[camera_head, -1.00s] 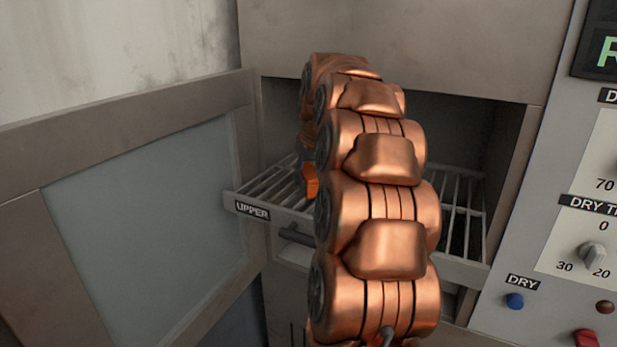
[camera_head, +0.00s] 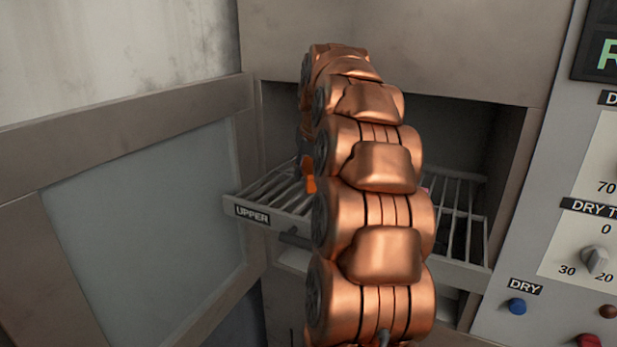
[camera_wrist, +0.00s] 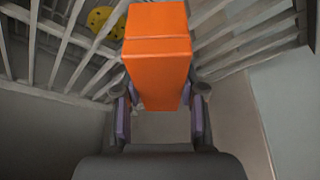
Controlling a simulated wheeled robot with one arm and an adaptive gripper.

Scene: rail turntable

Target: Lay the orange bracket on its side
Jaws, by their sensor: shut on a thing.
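The orange bracket (camera_wrist: 158,62) shows large in the wrist view, its blocky body between the two fingers of my gripper (camera_wrist: 159,98). My gripper is shut on it. In the head view only a small orange part of the bracket (camera_head: 311,184) shows left of my arm, above the slatted upper rack (camera_head: 265,204). My arm hides most of the bracket and gripper there. I cannot tell whether the bracket touches the rack.
A yellow disc with holes (camera_wrist: 104,22) lies beyond the rack slats in the wrist view. An open door (camera_head: 140,205) stands at left. The compartment has walls on both sides. A control panel (camera_head: 560,240) with knobs and buttons is at right.

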